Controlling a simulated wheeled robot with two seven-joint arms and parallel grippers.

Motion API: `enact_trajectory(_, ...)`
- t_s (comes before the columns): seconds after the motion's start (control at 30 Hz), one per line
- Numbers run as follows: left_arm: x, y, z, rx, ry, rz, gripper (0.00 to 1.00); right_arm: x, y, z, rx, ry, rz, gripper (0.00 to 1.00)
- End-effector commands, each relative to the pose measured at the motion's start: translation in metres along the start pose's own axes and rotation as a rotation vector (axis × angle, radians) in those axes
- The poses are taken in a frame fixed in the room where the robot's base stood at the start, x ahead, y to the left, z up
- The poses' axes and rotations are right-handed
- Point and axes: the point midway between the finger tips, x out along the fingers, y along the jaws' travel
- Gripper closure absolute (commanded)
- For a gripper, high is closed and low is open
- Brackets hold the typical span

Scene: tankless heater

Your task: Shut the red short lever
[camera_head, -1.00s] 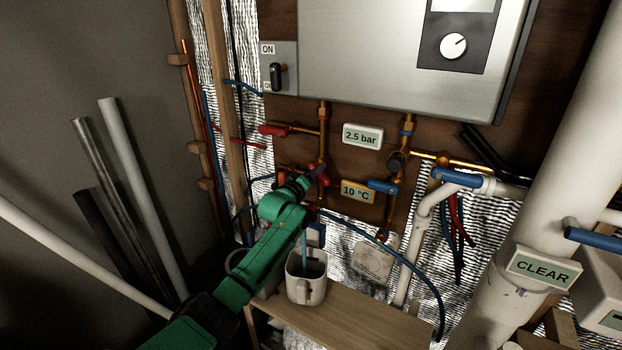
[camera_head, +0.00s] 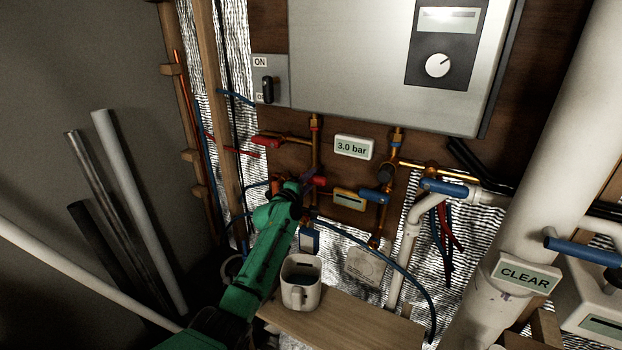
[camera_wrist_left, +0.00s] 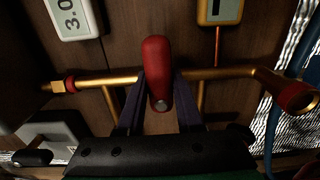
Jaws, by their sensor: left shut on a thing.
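The red short lever (camera_wrist_left: 158,65) stands between the two dark fingers of my left gripper (camera_wrist_left: 160,105) in the left wrist view. It lies crosswise to the brass pipe behind it. In the head view the lever (camera_head: 319,181) shows as a small red piece beside the tip of my left gripper (camera_head: 303,189), partly hidden by it. My left gripper is shut on the lever. My right gripper is not in view.
A pressure display (camera_head: 353,147) reads 3.0 bar. A longer red lever (camera_head: 265,141) and a blue lever (camera_head: 374,196) sit on nearby pipes. A white mug (camera_head: 301,283) stands on the wooden shelf (camera_head: 345,322) below. A thin blue hose (camera_head: 400,265) curves down to the right.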

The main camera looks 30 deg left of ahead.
Motion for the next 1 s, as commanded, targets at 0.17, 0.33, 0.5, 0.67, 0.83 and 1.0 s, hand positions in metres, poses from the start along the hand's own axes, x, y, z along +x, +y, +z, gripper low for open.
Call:
enact_trajectory(0.17,-0.0001,-0.0020,0.0005,-0.021,-0.001,-0.004,1.00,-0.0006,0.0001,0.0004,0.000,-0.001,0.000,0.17)
enact_trajectory(0.33,-0.0001,-0.0021,0.0005,-0.023,-0.001,-0.004,1.00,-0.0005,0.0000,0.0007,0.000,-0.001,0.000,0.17)
enact_trajectory(0.5,-0.0001,-0.0020,0.0004,-0.022,-0.001,-0.004,0.54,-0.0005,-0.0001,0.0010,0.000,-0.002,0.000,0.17)
enact_trajectory(0.67,-0.0001,-0.0012,0.0002,-0.020,-0.001,-0.002,0.35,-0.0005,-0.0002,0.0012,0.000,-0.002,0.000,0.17)
enact_trajectory(0.83,-0.0001,-0.0005,0.0000,-0.018,0.000,-0.001,0.35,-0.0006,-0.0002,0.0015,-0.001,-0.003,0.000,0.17)
enact_trajectory(1.0,-0.0083,-0.0013,0.0010,-0.020,-0.002,-0.002,0.35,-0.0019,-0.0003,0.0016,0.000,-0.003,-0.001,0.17)
